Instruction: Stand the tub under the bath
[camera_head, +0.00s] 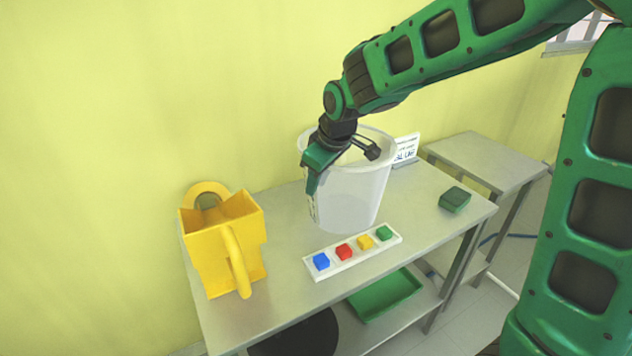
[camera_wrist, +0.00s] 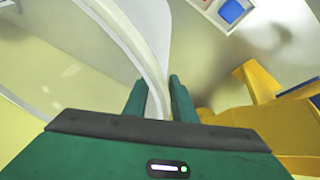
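A tall translucent white tub (camera_head: 352,195) is upright over the steel table, towards the back. My gripper (camera_head: 312,190) is at its left side, pointing down, with the rim between its fingers. In the wrist view my gripper (camera_wrist: 157,95) has its two green fingers close together, one on each side of the pale wall of the tub (camera_wrist: 138,45). It looks shut on that wall. Whether the tub's base touches the table is hard to tell. Nothing in view is clearly recognisable as the bath.
A yellow jug-like vessel (camera_head: 222,240) stands at the left. A white strip (camera_head: 333,268) with blue, red, yellow and green blocks lies in front. A dark green block (camera_head: 454,199) and a sign (camera_head: 406,147) are at right. A green tray (camera_head: 388,296) and black round thing (camera_head: 295,338) are below.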

